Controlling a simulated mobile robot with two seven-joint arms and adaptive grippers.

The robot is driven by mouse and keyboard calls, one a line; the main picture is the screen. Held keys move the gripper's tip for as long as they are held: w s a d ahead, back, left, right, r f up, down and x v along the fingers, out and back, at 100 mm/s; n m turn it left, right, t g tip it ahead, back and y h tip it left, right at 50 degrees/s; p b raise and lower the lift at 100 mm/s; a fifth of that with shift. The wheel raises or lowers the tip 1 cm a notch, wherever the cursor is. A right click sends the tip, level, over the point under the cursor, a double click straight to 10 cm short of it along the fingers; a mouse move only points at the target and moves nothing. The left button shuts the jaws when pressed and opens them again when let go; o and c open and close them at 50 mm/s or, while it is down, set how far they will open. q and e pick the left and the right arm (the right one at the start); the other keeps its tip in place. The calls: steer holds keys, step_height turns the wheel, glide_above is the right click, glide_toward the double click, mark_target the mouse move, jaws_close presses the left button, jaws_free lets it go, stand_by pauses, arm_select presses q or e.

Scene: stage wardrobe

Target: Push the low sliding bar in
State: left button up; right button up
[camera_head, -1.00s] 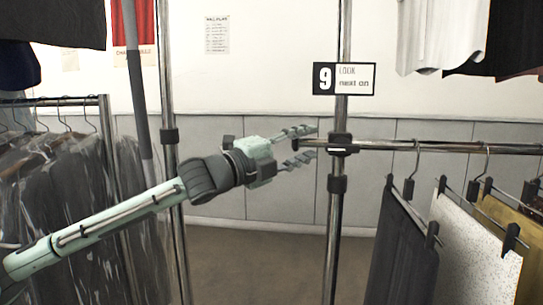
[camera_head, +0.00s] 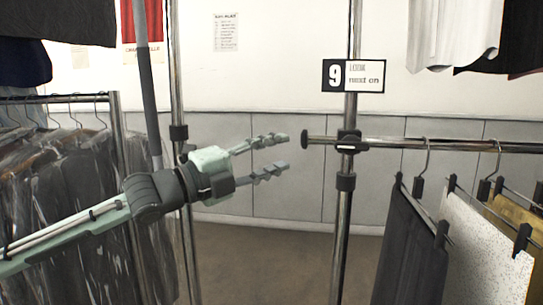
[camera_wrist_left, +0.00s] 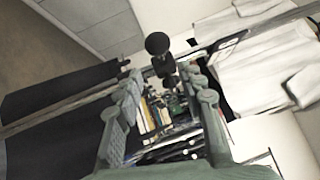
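The sliding bar (camera_head: 327,141) is a horizontal metal tube with a dark round end cap. Its end sticks out left of the upright post, through a black clamp (camera_head: 348,141). My left gripper (camera_head: 288,152) points right at the bar's end, fingers parted, with a small gap between fingertips and cap. Nothing is between the fingers. In the left wrist view the dark end cap (camera_wrist_left: 157,43) shows ahead of and between the two fingertips (camera_wrist_left: 166,85). My right gripper is not in view.
Trousers and skirts (camera_head: 408,245) hang from the rail right of the post (camera_head: 341,230). A sign (camera_head: 353,76) reading "9" is on the post. Plastic-covered garments (camera_head: 75,190) hang at left. The floor between the posts is clear.

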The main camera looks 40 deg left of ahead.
arm_select(q)
steer(key=shift+s, duration=0.3)
